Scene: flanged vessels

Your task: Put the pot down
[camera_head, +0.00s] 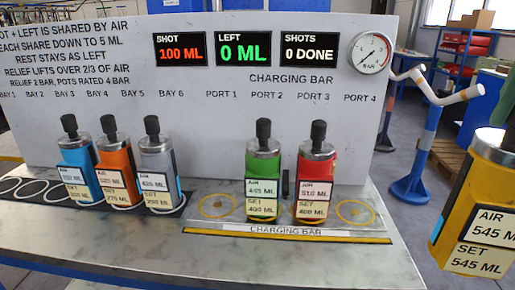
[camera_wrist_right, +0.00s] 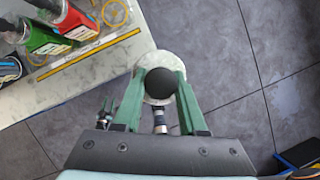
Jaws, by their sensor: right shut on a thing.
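A yellow pot (camera_head: 477,205) with labels AIR 545 ML and SET 545 ML hangs at the right edge of the head view, in front of and right of the bench. My right gripper (camera_wrist_right: 160,84) is shut on its black knob, with green fingers on both sides; the pale pot top (camera_wrist_right: 147,62) shows around the knob. The pot is over the floor, clear of the bench. The charging bar (camera_head: 285,229) holds a green pot (camera_head: 262,180) at port 2 and a red pot (camera_head: 315,180) at port 3. The rings of port 1 (camera_head: 217,206) and port 4 (camera_head: 355,212) are empty.
Blue (camera_head: 76,168), orange (camera_head: 116,172) and grey (camera_head: 160,173) pots stand in bays left of the bar. Empty bay rings (camera_head: 33,188) lie further left. The panel reads 100 ML, 0 ML left, 0 done. A blue post (camera_head: 417,175) stands behind the bench's right end.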

